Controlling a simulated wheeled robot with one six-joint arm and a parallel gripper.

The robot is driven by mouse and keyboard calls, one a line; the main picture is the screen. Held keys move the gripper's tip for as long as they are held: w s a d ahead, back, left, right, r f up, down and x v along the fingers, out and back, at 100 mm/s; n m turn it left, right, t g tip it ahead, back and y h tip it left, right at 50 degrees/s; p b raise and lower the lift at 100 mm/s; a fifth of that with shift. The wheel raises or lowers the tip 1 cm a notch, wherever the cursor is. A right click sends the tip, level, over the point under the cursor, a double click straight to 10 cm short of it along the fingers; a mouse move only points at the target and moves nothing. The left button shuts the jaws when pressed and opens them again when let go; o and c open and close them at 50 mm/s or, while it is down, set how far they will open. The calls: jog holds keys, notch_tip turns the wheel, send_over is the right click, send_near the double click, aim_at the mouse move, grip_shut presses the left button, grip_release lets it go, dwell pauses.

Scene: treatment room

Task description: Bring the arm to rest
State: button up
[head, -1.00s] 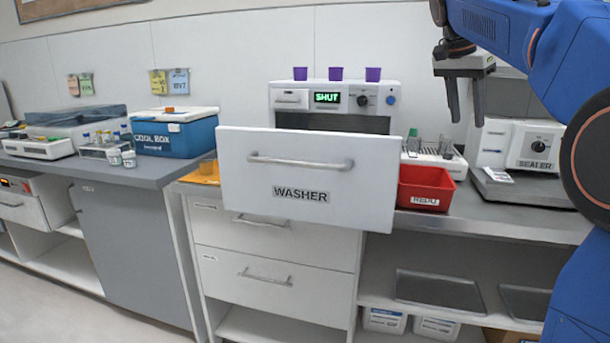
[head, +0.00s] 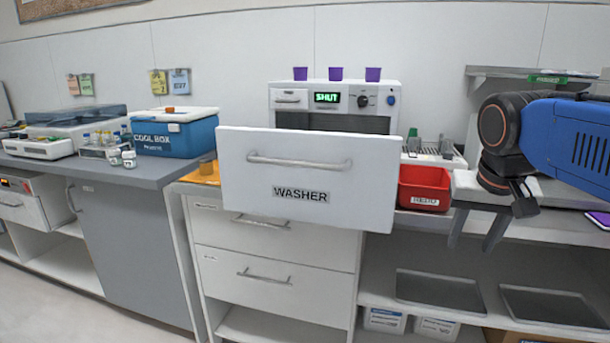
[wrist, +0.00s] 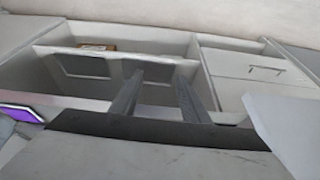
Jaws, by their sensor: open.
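My blue arm (head: 575,140) reaches in from the right in the head view. My gripper (head: 474,235) points downward in front of the counter's front edge, right of the washer door. Its two dark fingers are apart, with nothing between them. In the wrist view my gripper (wrist: 157,97) also shows its fingers spread and empty, over the open shelves (wrist: 100,85) below the counter.
The washer's white door (head: 305,205) stands out toward me, left of my gripper. A red bin (head: 425,185) sits on the counter beside it. Purple cups (head: 336,73) stand on the washer. A cool box (head: 174,137) is at left. Floor is clear at lower left.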

jog(key=s+a+f+n, duration=0.1)
jog(key=s+f+n, duration=0.1)
jog(key=s+f, duration=0.4)
jog(key=s+a+f+n+t+y, duration=0.1)
jog(key=s+a+f, duration=0.1)
jog(key=s+f, duration=0.4)
notch_tip(320, 180, down, 5)
jog(key=shift+r+n, duration=0.2)
jog(key=shift+n, duration=0.2)
